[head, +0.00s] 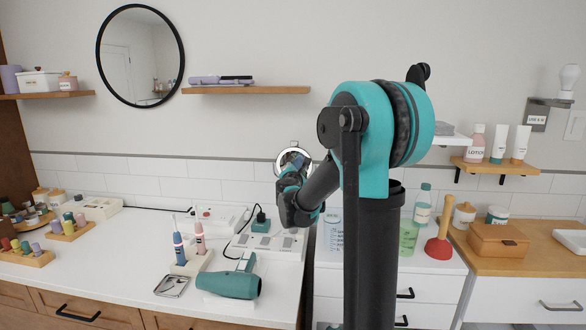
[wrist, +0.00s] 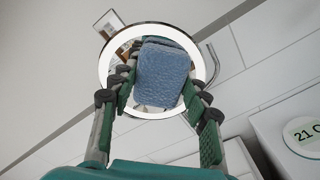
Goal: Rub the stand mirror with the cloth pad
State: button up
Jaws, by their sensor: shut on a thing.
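The stand mirror (head: 293,157) is a round mirror with a pale rim, behind my arm at the back of the white counter. In the wrist view its bright white ring (wrist: 109,66) surrounds the glass. The cloth pad (wrist: 164,75) is a blue textured block between the fingers of my gripper (wrist: 157,90), which is shut on it. The pad is in front of the glass and covers much of it; I cannot tell whether it touches. In the head view my gripper (head: 290,180) is just below the mirror, and the pad is not clearly visible. The mirror's stand is mostly hidden.
A teal hair dryer (head: 228,284), a small tray (head: 171,286), a holder with two upright tools (head: 192,262) and a power strip (head: 270,245) occupy the counter before the mirror. A red plunger (head: 439,240) stands right of my arm.

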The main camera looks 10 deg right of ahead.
aim_at(284, 163)
jog(key=shift+s+d, duration=0.2)
jog(key=shift+d, duration=0.4)
jog(key=shift+s+d, duration=0.2)
jog(key=shift+d, duration=0.4)
jog(key=shift+w+a, duration=0.45)
jog(key=shift+a, duration=0.9)
jog(key=shift+w+a, duration=0.4)
jog(key=shift+a, duration=0.9)
jog(key=shift+w+a, duration=0.45)
jog(key=shift+a, duration=0.9)
jog(key=v, duration=0.6)
jog(key=shift+s, duration=0.1)
jog(key=v, duration=0.2)
jog(key=shift+s+a, duration=0.1)
jog(key=shift+s, duration=0.3)
